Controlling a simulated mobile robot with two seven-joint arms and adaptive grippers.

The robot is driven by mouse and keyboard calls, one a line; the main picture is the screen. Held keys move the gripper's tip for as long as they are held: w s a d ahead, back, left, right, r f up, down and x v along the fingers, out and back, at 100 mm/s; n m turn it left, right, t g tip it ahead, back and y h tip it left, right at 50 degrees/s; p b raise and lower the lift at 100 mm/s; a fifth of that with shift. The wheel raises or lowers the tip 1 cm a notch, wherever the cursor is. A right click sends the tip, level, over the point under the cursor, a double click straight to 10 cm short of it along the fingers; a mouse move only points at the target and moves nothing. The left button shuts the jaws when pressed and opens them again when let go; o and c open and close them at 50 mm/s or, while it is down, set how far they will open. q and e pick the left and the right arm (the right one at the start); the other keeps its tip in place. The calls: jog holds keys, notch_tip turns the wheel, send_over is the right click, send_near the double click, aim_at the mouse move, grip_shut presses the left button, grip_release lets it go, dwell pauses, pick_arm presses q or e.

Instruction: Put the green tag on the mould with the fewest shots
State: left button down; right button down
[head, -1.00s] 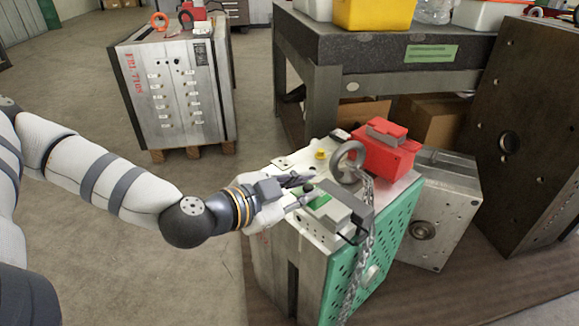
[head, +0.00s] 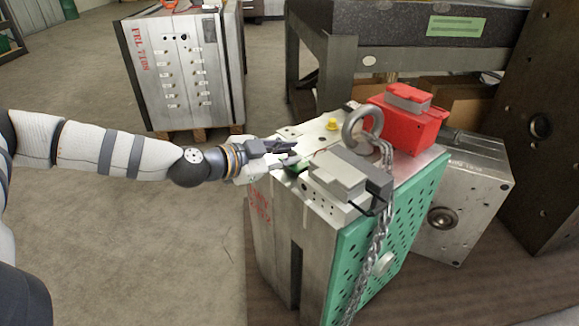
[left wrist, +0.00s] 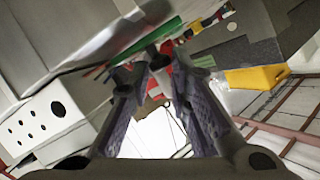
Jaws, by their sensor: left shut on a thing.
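My left gripper (head: 292,157) is over the top left edge of the near mould (head: 275,225), which has a green perforated side plate. It is shut on the green tag (head: 291,169), of which only a small green part shows beside the fingers. The fingers also show in the left wrist view (left wrist: 160,70), where the tag is hard to make out. A grey connector box (head: 337,178) is just right of the gripper on the near mould. A second mould (head: 181,75) with red lettering stands at the back left. I cannot read any shot count. My right gripper is out of view.
A lifting ring (head: 352,122) with a hanging chain (head: 377,245), a red box (head: 408,122) and a yellow knob (head: 332,124) are on the near mould. Another steel block (head: 465,200) and a dark plate (head: 535,170) stand right. A bench (head: 400,45) is behind. Floor is clear left.

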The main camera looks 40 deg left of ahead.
pick_arm(q)
jog(key=shift+f, duration=0.5)
jog(key=c, duration=1.5)
grip_release()
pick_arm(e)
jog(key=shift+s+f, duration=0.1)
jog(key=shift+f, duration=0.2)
